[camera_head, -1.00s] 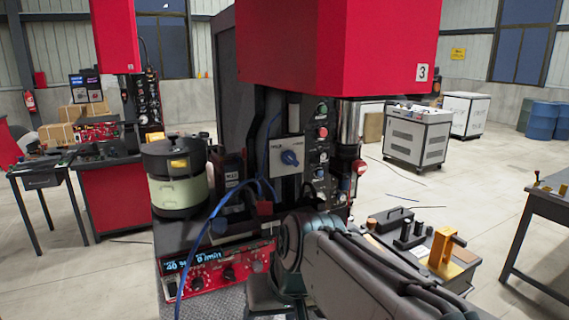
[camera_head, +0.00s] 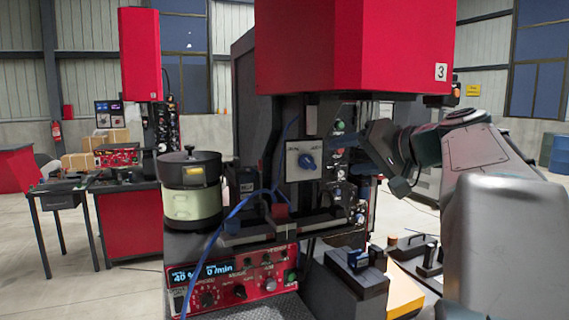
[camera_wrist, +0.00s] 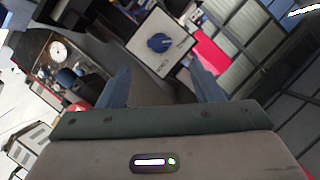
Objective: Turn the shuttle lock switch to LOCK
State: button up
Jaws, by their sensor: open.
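The lock switch is a blue rotary knob (camera_head: 307,161) on a white plate (camera_head: 292,152), mounted on the dark front of the machine below the red housing. In the wrist view the knob (camera_wrist: 158,42) shows on its tilted plate, ahead of and between my fingers. The lettering on the plate is too small to read, so I cannot tell which position the knob points to.
A red control box (camera_head: 235,280) and a bowl feeder (camera_head: 190,190) stand lower left. A red-topped gauge area shows at left in the wrist view.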

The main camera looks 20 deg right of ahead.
aim_at(311, 163)
jog(key=p+x, duration=0.1)
jog(key=x, duration=0.9)
jog(key=shift+w+p, duration=0.1)
jog(key=shift+p, duration=0.2)
jog(key=c, duration=1)
